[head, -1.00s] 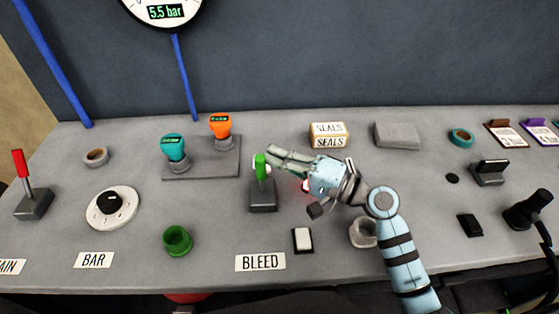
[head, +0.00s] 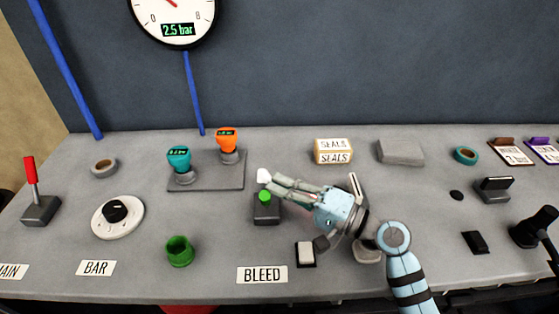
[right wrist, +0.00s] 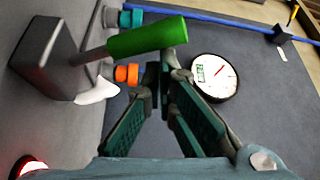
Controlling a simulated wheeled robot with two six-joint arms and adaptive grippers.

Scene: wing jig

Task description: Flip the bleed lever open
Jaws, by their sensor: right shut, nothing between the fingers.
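The bleed lever has a green handle (head: 265,196) on a dark grey base (head: 267,212), behind the BLEED label (head: 262,275). In the head view the handle looks short, leaning toward the front; in the right wrist view the green handle (right wrist: 145,38) sticks out from its base. My right gripper (head: 270,181) is shut and empty, its fingertips just behind the handle. In the right wrist view the fingertips (right wrist: 160,75) are beside the handle's end; whether they touch it I cannot tell. The gauge (head: 176,14) reads 2.5 bar. My left gripper is out of view.
A white piece (head: 264,175) shows behind the lever. A white rocker switch (head: 305,252) is in front of my right gripper. Teal (head: 179,158) and orange (head: 227,140) knobs stand at the back left. A green cup (head: 178,250) is front left; the seals box (head: 333,151) is behind.

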